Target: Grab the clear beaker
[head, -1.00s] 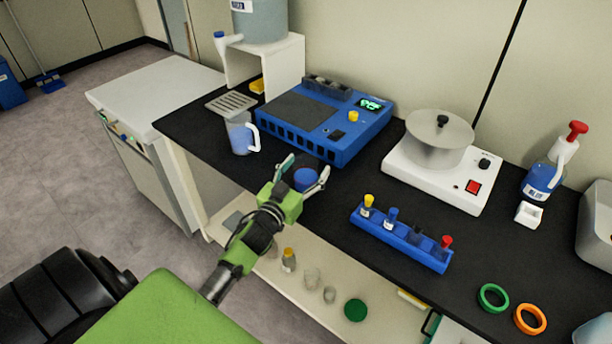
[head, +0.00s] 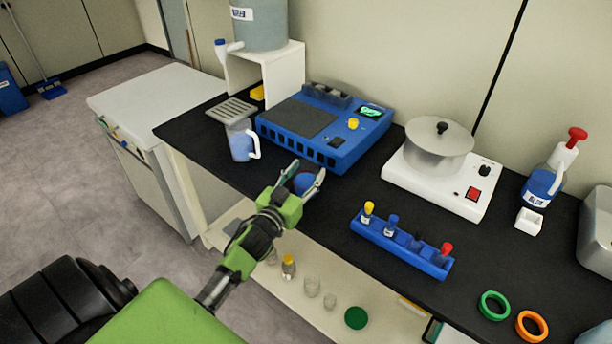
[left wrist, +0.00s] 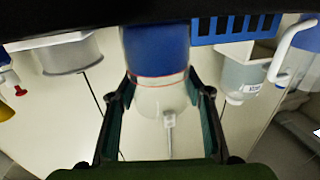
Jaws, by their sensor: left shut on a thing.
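The clear beaker (left wrist: 158,102) shows close up in the left wrist view, with blue in the part toward the picture's top and a thin red line around it. In the head view, its round blue part (head: 303,182) shows between the fingers over the black bench, near the front edge. My left gripper (head: 305,174) is shut on it, with one finger on each side. The fingers hide part of its sides. I cannot tell whether it touches the bench. My right gripper is not in view.
A handled jug (head: 241,143) stands left of the gripper. The blue device (head: 325,128) is just behind it. A blue vial rack (head: 400,246) lies to the right, with a white heater (head: 440,184) behind. Several small vessels stand on the shelf below.

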